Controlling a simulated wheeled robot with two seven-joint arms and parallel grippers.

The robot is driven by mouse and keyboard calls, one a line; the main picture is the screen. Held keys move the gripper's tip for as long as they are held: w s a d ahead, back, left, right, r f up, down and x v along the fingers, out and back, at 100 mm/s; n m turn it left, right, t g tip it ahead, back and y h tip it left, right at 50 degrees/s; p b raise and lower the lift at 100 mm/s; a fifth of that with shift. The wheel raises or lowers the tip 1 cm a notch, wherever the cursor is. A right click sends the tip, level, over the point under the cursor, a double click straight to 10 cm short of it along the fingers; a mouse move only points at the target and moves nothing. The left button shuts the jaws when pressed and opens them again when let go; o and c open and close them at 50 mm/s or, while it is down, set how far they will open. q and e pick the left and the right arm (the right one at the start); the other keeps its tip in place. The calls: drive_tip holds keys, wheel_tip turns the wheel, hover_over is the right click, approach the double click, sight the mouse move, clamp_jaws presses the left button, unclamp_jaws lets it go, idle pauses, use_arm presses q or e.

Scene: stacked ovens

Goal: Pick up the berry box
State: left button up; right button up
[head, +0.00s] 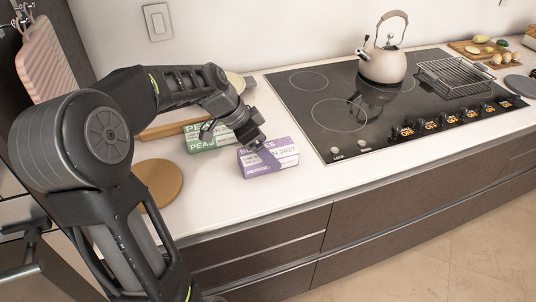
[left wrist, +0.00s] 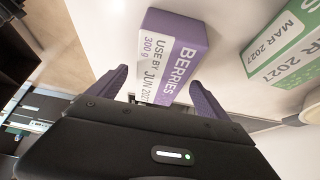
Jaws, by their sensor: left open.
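The berry box (head: 277,158) is purple and white and lies on the white counter, just left of the cooktop. It also shows in the left wrist view (left wrist: 174,50), with the word BERRIES on its purple part. My left gripper (head: 262,146) is above and beside the box in the head view. In the left wrist view its two fingers (left wrist: 158,92) are apart, with the near end of the box between them. I cannot tell whether either finger touches the box. My right gripper is in neither view.
A green and white peas box (head: 200,140) lies just left of the berry box, close to my left gripper. A round wooden board (head: 158,182) lies nearer the front. The black cooktop (head: 318,118) with a kettle (head: 382,64) is at the right. The counter's front strip is clear.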

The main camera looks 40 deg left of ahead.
use_arm(q)
drive_tip(key=shift+x, duration=0.8)
drive_tip(key=c, duration=1.8)
